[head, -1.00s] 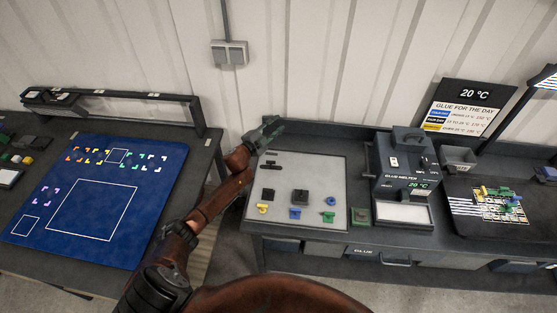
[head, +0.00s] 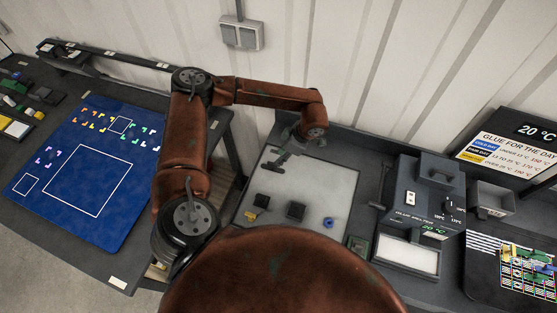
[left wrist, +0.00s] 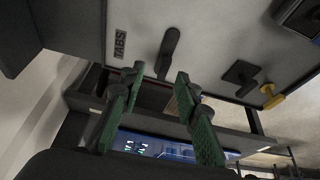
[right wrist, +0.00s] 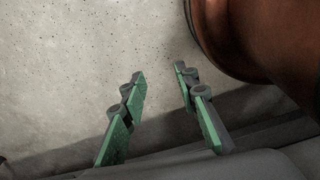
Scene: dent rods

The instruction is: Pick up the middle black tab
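A single long black tab (left wrist: 169,52) lies on the pale board (head: 328,185), beside a "TABS" label, in the left wrist view. My left gripper (left wrist: 160,73) is open and empty, with its green fingertips spread just short of the tab's near end. The left wrist hangs over the far left part of the board in the head view, where gripper and tab are small and hard to tell apart. My right gripper (right wrist: 160,73) is open and empty over bare grey floor, and it is not seen in the head view.
A black square piece (left wrist: 240,75) and a yellow piece (left wrist: 273,97) lie on the board. The glue melter (head: 425,205) stands right of the board, the blue mat (head: 85,215) to the left.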

